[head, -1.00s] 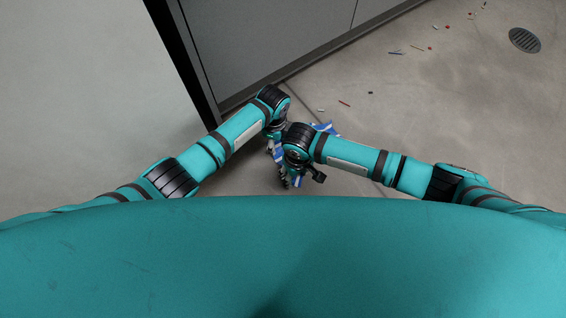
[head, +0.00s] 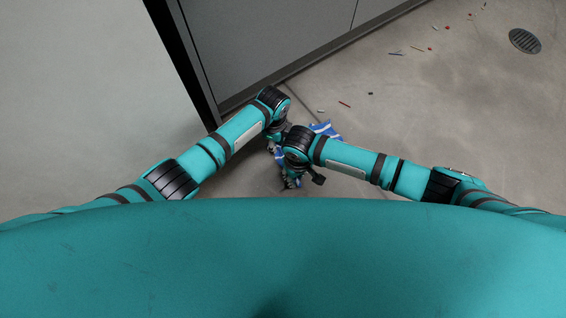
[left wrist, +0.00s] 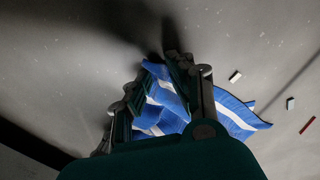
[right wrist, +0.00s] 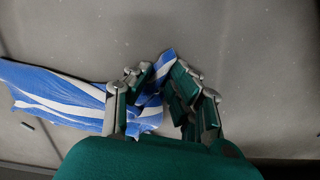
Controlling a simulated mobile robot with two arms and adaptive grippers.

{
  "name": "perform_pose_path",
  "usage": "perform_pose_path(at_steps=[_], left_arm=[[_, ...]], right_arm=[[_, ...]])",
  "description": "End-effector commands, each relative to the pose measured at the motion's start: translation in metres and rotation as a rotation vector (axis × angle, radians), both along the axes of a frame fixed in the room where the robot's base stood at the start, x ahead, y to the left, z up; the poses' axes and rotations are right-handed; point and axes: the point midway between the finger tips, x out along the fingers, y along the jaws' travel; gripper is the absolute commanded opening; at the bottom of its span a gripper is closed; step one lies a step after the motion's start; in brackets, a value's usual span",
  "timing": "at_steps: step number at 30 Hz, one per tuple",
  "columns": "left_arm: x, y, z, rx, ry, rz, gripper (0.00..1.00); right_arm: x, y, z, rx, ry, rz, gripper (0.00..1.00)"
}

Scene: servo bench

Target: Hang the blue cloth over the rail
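The blue cloth with white stripes (head: 325,130) shows in the head view beside and beneath my grippers, partly hidden by them. In the left wrist view the cloth (left wrist: 235,112) runs from between the fingers out to the right. In the right wrist view the cloth (right wrist: 60,95) spreads to the left, with a narrow part between the fingers. My left gripper (left wrist: 158,72) and my right gripper (right wrist: 160,72) are close together, each with cloth between its fingertips. Whether either one grips it is not clear. No rail is seen.
A grey cabinet-like panel (head: 270,45) with a dark edge stands at the top, near my left arm. Small scattered bits (head: 395,53) lie on the concrete floor, and a round drain (head: 524,40) is at the top right. The floor to the right is mostly clear.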

Motion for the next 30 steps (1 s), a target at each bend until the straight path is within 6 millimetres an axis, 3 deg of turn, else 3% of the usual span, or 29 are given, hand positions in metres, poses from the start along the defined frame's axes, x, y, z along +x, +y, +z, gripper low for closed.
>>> perform_pose_path(at_steps=[8, 30], left_arm=[[-0.0009, 0.0005, -0.0026, 0.002, 0.002, 0.000, 0.00], [-0.0016, 0.0012, -0.0027, 0.003, 0.003, 0.000, 0.00]], right_arm=[[-0.0010, -0.0016, -0.0033, -0.005, 0.002, 0.000, 0.00], [-0.0020, -0.0031, -0.0037, -0.008, 0.005, -0.001, 0.00]])
